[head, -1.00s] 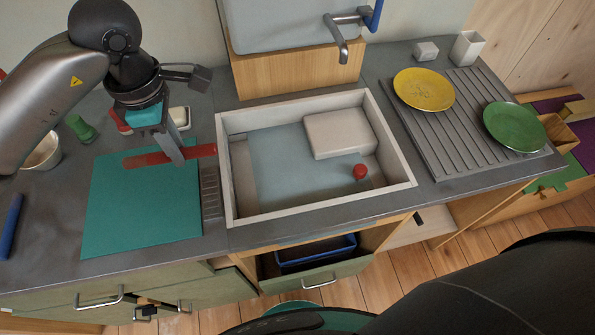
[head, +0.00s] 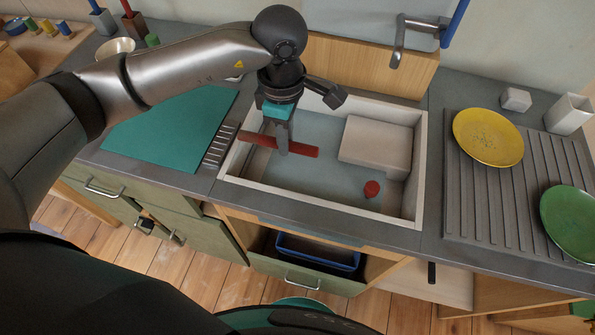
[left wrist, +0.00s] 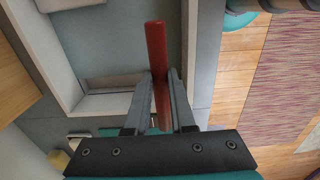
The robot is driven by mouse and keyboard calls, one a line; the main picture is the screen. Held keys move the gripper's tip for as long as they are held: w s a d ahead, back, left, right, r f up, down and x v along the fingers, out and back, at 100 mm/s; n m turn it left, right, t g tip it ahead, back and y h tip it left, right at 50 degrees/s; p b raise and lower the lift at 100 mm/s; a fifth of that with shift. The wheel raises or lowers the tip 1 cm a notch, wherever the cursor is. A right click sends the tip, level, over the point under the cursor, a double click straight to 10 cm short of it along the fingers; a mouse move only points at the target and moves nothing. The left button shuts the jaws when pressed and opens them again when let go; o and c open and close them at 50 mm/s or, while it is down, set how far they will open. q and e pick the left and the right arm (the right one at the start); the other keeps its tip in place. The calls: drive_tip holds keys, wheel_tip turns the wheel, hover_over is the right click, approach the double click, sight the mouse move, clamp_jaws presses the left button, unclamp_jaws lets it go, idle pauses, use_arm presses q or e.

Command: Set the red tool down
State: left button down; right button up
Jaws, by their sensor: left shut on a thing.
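The red tool (head: 302,149) is a slim red bar. My left gripper (head: 282,146) is shut on it and holds it over the left part of the sink (head: 422,155). In the left wrist view the red tool (left wrist: 156,50) stands out between the two fingers of my left gripper (left wrist: 161,90), with the sink below it. The sink's pale blue floor (head: 328,150) shows below and beside the tool. My right gripper is not in view.
A white block (head: 375,143) and a small red knob-like thing (head: 371,188) are in the sink's right part. A teal mat (head: 165,135) lies on the counter at left. A yellow plate (head: 488,137) and a green plate (head: 570,220) are on the ribbed drainer at right.

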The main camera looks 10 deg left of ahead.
use_arm(q)
drive_tip(key=b, duration=0.2)
approach(288, 185)
drive_tip(key=shift+s+d+f, duration=0.25)
drive_tip(key=shift+s+f, duration=0.35)
drive_tip(key=shift+s, duration=0.25)
drive_tip(key=shift+f+b, duration=0.35)
drive_tip(key=shift+f, duration=2.3)
drive_tip(key=shift+f, duration=0.1)
drive_tip(key=c, duration=0.8)
unclamp_jaws()
drive_tip(key=shift+o, duration=0.2)
drive_tip(key=shift+r, duration=0.2)
wheel_tip(288, 185, up, 12)
drive_tip(key=p, duration=0.2)
